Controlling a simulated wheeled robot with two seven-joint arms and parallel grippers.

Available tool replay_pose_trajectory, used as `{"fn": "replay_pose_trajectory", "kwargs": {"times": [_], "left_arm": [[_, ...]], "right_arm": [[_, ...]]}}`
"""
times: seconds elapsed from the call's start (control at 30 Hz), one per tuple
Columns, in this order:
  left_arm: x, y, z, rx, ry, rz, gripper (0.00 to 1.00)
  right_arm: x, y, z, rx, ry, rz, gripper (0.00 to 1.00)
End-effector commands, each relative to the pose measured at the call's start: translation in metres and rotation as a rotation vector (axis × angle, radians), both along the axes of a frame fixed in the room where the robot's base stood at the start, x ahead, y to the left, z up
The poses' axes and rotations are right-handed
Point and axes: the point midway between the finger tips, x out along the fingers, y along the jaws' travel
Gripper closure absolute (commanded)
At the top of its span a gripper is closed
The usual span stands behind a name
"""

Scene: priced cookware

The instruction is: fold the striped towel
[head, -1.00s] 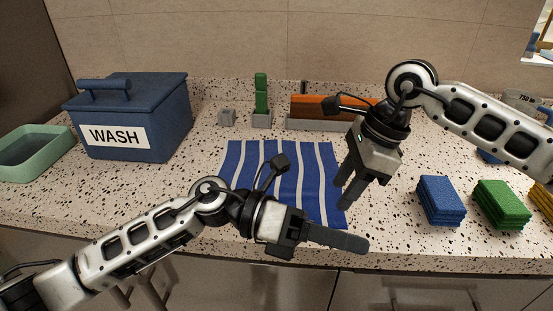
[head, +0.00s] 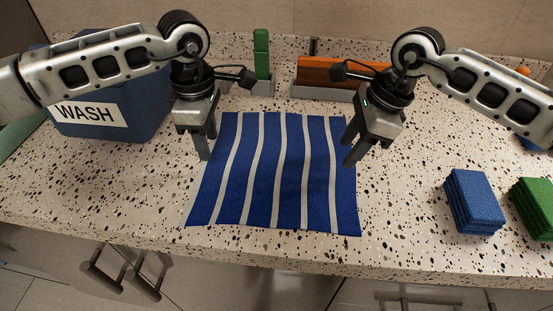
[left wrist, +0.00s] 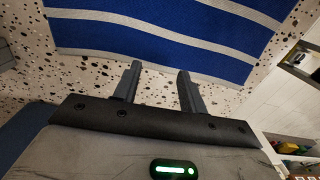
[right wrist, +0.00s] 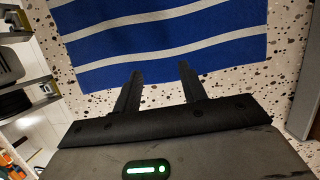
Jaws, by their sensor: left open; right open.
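The striped towel (head: 270,180), blue with white stripes, lies flat and spread out on the speckled counter. My left gripper (head: 205,150) is open and empty, pointing down at the towel's left edge. My right gripper (head: 350,152) is open and empty, pointing down at the towel's right edge. The towel's side edge lies just beyond the open fingers in the left wrist view (left wrist: 170,28) and in the right wrist view (right wrist: 165,40). I cannot tell how high the fingertips are above the counter.
A blue bin marked WASH (head: 112,105) stands at the left, partly behind my left arm. Stacks of blue cloths (head: 472,203) and green cloths (head: 535,205) sit at the right. An orange item (head: 330,72) in a grey holder stands behind the towel. The counter's front edge runs below the towel.

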Motion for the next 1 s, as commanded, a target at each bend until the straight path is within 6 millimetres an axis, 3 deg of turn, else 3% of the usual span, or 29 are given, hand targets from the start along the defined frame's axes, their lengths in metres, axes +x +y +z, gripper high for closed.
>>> {"fn": "replay_pose_trajectory", "kwargs": {"times": [0.2,0.7,1.0], "left_arm": [[0.000,-0.001,-0.023,-0.002,0.000,0.001,0.58],[0.000,-0.001,-0.031,-0.002,-0.001,0.000,0.58],[0.000,-0.001,-0.030,-0.002,0.000,0.000,1.00]], "right_arm": [[0.000,0.000,-0.023,0.000,0.000,-0.001,0.58],[0.000,0.000,-0.031,0.001,-0.001,0.000,0.58],[0.000,0.000,-0.030,0.000,0.000,0.000,1.00]]}}
